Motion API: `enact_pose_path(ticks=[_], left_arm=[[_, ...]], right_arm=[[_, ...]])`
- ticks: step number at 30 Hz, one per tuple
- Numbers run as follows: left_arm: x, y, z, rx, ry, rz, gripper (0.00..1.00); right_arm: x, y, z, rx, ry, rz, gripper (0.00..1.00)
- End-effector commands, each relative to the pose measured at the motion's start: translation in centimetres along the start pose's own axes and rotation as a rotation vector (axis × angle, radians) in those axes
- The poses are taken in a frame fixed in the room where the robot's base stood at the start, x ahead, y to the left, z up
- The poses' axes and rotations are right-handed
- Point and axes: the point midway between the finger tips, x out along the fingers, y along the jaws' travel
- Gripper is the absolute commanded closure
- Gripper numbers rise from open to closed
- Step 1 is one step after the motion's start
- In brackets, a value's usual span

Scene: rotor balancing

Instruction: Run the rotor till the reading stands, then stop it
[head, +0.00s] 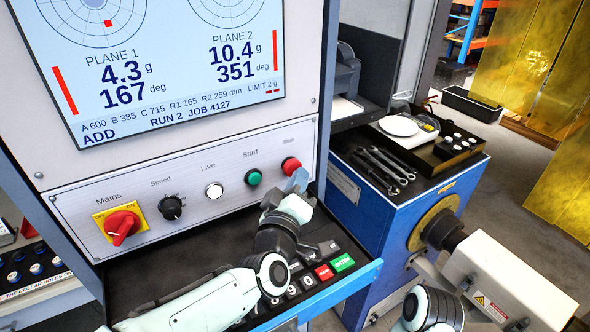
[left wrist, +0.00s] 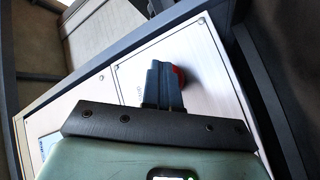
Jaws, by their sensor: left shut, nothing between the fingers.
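The screen (head: 170,50) reads Plane 1 4.3 g, 167 deg and Plane 2 10.4 g, 351 deg, with "RUN 2 JOB 4127", "ADD" and "LIMIT 2 g". Below it, the panel (head: 190,160) carries the green Start button (head: 253,177), the red button (head: 291,164) at its right end and a whitish Live lamp (head: 214,190). My left gripper (head: 298,180) is shut and empty, its tips at the red button, partly covering it. In the left wrist view the fingers overlap the red button (left wrist: 179,76); contact cannot be told. The rotor is not clearly seen. My right gripper is not in view.
The Mains switch (head: 122,225) and black Speed knob (head: 171,207) sit left on the panel. A keypad shelf (head: 140,270) juts out below. To the right, a blue cabinet (head: 370,215) holds wrenches (head: 385,163) and a black tray (head: 440,155).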

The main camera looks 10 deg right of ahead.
Motion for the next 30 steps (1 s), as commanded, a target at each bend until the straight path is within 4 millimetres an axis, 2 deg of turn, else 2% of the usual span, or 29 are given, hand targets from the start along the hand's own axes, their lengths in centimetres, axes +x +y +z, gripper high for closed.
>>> enact_pose_path(ticks=[7,19,30], left_arm=[[-0.9,0.6,0.6,0.000,0.001,0.000,1.00],[-1.2,0.9,0.8,-0.001,0.000,0.001,1.00],[-3.7,2.7,2.7,-0.002,-0.001,0.002,1.00]], right_arm=[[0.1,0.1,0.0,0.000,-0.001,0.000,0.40],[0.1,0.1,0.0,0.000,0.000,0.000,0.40],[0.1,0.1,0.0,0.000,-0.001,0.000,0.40]])
